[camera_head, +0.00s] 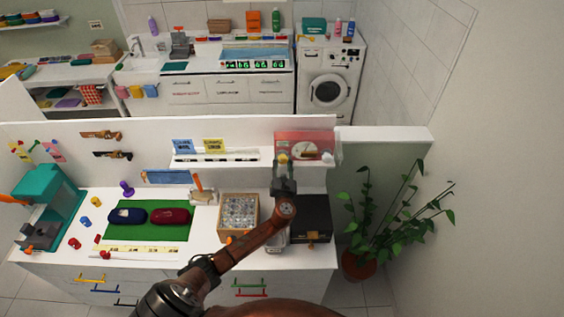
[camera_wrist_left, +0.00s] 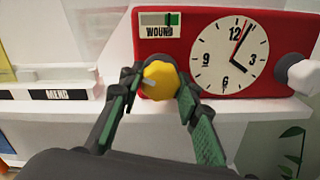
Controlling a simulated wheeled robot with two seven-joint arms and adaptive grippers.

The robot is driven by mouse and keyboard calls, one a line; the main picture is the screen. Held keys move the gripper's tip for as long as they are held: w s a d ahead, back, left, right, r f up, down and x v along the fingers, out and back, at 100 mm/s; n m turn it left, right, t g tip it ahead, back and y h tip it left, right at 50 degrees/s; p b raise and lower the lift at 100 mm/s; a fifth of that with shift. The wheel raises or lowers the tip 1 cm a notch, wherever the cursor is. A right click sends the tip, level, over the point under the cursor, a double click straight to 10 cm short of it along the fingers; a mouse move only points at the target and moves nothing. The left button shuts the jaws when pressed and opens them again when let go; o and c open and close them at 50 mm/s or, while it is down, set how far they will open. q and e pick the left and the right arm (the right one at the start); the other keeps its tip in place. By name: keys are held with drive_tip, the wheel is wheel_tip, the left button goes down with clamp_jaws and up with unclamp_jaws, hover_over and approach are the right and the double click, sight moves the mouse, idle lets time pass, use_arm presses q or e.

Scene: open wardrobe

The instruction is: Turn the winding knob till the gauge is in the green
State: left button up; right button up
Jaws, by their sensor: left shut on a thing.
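A red clock box (camera_head: 318,138) stands on the white shelf at the back right of the counter; it also shows in the left wrist view (camera_wrist_left: 214,88). Its yellow winding knob (camera_wrist_left: 160,80) sits on the front, left of the white dial. My left gripper (camera_head: 283,165) is at the knob, its fingers (camera_wrist_left: 158,90) shut on it from both sides. A small gauge (camera_wrist_left: 160,26) marked "WOUND" is above the knob, with a green band at its right. Its pointer is too small to read surely. My right gripper is not in view.
A white knob (camera_wrist_left: 300,74) sticks out at the clock's right side. Below the shelf are a box of clear pieces (camera_head: 238,215) and a black case (camera_head: 312,218). A potted plant (camera_head: 365,258) stands right of the counter.

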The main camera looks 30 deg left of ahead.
use_arm(q)
drive_tip(key=shift+s+a+f, duration=0.1)
drive_tip(key=shift+f, duration=0.05)
drive_tip(key=o, duration=1.1)
drive_tip(key=shift+o, duration=0.5)
drive_tip(key=v, duration=1.2)
